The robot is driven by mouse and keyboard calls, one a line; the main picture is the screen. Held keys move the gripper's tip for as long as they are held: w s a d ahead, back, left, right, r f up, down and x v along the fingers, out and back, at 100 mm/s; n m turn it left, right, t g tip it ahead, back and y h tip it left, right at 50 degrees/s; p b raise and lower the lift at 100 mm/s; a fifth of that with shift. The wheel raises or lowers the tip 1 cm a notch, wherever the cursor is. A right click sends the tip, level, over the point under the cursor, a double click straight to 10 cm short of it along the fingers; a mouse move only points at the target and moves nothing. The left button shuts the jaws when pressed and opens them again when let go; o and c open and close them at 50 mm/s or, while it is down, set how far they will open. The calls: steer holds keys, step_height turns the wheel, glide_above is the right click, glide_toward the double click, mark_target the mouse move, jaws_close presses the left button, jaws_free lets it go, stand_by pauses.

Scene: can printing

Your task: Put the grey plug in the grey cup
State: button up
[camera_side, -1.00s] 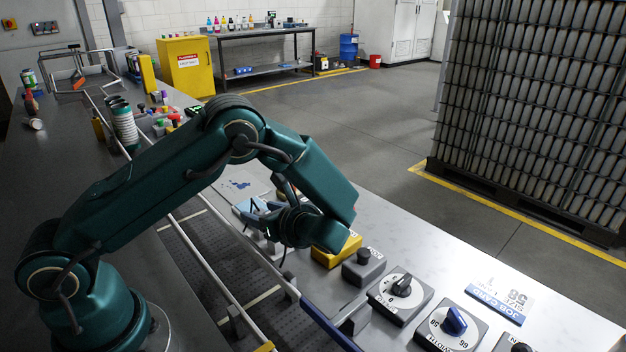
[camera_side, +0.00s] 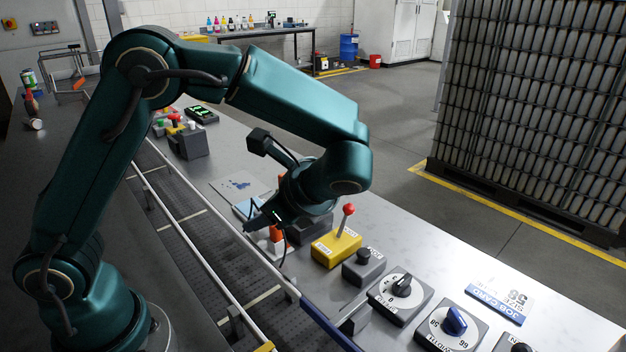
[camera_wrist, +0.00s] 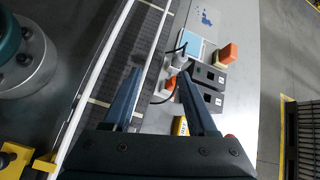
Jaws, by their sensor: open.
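My gripper (camera_wrist: 160,74) is open and empty, its two blue-grey fingers spread above the edge between conveyor and bench. In the side view my gripper (camera_side: 256,222) hangs over the bench beside the conveyor. A small pale grey piece (camera_wrist: 179,61), which looks like the grey plug, sits ahead of the right fingertip beside a black cable. An orange piece (camera_wrist: 170,83) lies between the fingers, near the right one; it also shows below my gripper in the side view (camera_side: 276,233). Dark grey blocks with openings (camera_wrist: 208,76) stand right of the fingers. I cannot tell which part is the grey cup.
A yellow box with a red-knobbed lever (camera_side: 336,248) and dial boxes (camera_side: 400,290) line the bench at the right. Bare bench lies farther right.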

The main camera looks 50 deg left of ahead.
steer(key=s+d+r+n+t+h, duration=0.2)
steer(key=s+n+t+h, duration=0.1)
steer(key=n, duration=0.4)
steer(key=s+d+r+n+t+h, duration=0.2)
steer(key=s+n+h, duration=0.4)
steer(key=s+n, duration=0.1)
steer(key=shift+d+r+n+t+h, duration=0.25)
steer(key=shift+r+n+t+h, duration=0.05)
steer(key=shift+r+t, duration=0.1)
